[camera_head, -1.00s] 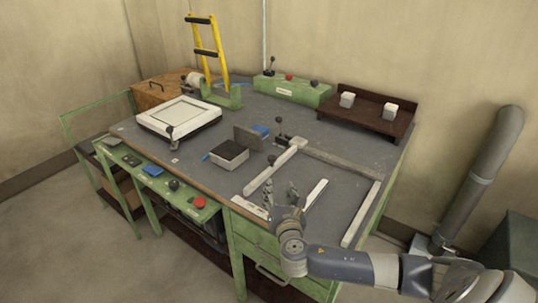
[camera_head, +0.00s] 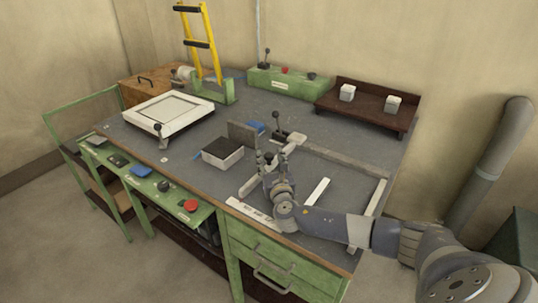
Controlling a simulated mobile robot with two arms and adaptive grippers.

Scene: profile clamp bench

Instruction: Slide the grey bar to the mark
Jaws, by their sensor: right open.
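Pale grey bars lie on the bench top as a three-sided frame: a left bar (camera_head: 250,186), a long back bar (camera_head: 345,161) and a right bar (camera_head: 375,198). I cannot tell which is the task's grey bar. A white strip (camera_head: 317,192) lies inside the frame; I cannot tell if it is the mark. My right gripper (camera_head: 269,160) is open and empty, fingers pointing up the picture. It overlaps the left bar and hides its middle; contact cannot be told. My left gripper is not in view.
A clamp with a black-knobbed lever (camera_head: 277,127) stands by the frame's back left corner. A black-topped block (camera_head: 222,153), an upright grey plate (camera_head: 242,135) and a white framed panel (camera_head: 168,110) are to the left. A brown shelf (camera_head: 365,112) stands behind.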

